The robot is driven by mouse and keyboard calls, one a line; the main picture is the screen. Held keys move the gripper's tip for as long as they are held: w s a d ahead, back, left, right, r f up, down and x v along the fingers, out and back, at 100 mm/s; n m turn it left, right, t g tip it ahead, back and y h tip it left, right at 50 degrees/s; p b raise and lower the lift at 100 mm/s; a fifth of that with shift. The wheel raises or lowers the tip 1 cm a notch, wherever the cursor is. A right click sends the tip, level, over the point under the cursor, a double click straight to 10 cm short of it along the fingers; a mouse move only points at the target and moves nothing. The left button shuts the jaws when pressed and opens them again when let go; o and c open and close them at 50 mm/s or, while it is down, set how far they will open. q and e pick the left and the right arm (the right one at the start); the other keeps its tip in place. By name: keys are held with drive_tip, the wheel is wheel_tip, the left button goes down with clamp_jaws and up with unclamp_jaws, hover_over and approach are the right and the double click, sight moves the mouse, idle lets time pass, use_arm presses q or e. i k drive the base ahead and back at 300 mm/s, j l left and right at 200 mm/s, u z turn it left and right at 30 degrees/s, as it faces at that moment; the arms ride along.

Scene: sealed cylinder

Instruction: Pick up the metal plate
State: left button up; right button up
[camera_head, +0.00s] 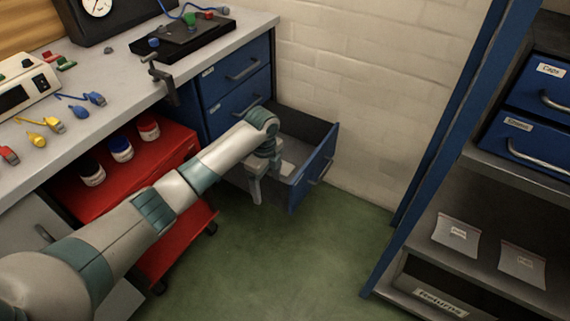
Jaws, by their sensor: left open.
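My left arm reaches across to the open bottom drawer (318,160) of the blue cabinet. My left gripper (266,182) is open and points down at the drawer's near side. A pale grey flat piece (287,169) shows inside the drawer beside the fingers. It may be the metal plate, but it is small and partly covered by the gripper. I see nothing held between the fingers, and I cannot tell whether they touch the piece. My right gripper is not in view.
The workbench (110,80) carries a clamp (160,75), coloured clips and instruments. A red cart (170,160) with several jars stands below it. A blue-framed shelf (445,150) with bins and packets stands at the right. Green floor (300,260) is clear between them.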

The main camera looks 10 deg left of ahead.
sight(287, 167)
drive_tip(key=i, duration=0.85)
